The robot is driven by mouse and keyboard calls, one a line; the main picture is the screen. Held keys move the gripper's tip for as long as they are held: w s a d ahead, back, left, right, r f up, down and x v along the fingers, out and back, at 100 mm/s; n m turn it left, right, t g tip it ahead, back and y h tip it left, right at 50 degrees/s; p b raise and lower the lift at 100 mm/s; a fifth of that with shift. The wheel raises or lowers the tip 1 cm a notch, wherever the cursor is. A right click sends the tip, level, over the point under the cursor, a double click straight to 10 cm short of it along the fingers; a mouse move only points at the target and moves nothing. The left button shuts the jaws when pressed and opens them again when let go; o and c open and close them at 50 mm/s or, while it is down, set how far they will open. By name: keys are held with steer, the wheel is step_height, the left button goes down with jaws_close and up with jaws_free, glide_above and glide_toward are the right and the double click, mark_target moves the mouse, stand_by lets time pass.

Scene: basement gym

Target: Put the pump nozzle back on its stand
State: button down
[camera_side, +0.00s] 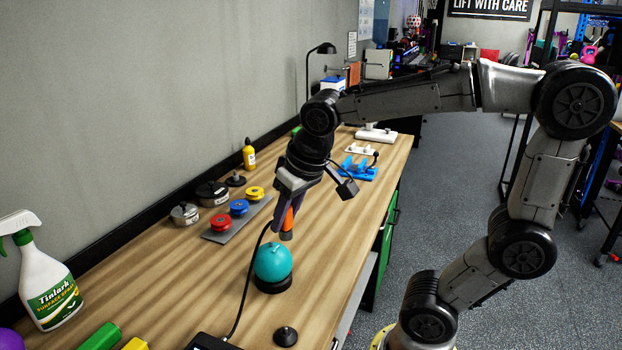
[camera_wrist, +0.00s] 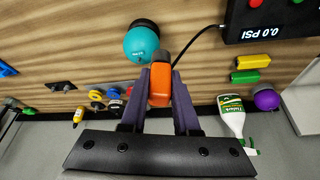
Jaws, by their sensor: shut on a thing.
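My gripper (camera_side: 286,217) is shut on the orange pump nozzle (camera_side: 287,220), which has a dark tip pointing down. In the wrist view the nozzle (camera_wrist: 160,88) sits between the two fingers (camera_wrist: 160,95). It is held in the air, just above and behind a teal ball (camera_side: 272,262) that rests on a black ring (camera_side: 274,285). A black hose (camera_side: 246,290) runs from the nozzle to the pump (camera_side: 208,342), whose display reads 0.0 PSI in the wrist view (camera_wrist: 262,27). A small black round base with a knob (camera_side: 285,336) stands near the front edge; I cannot tell whether it is the nozzle's stand.
A grey tray with red, blue and yellow discs (camera_side: 238,208) lies to the left, near dark weights (camera_side: 212,194). A spray bottle (camera_side: 45,280) and green and yellow blocks (camera_side: 100,337) are at front left. A blue rack (camera_side: 358,170) stands farther back. Bare wood (camera_side: 190,275) lies left of the ball.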

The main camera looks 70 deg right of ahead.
steer(key=s+a+f+n+y, duration=0.1)
steer(key=s+a+f+n, duration=0.1)
steer(key=a+f, duration=0.4)
step_height(320, 180, down, 4)
steer(key=shift+s+a+n, duration=0.2)
steer(key=shift+a+n, duration=0.05)
steer(key=shift+n, duration=0.35)
steer(key=shift+f, duration=0.1)
glide_above(286, 328)
steer(key=shift+w+f, duration=0.1)
steer(key=shift+f, duration=2.7)
steer(key=shift+f, duration=1.2)
steer(key=c, duration=0.6)
jaws_free()
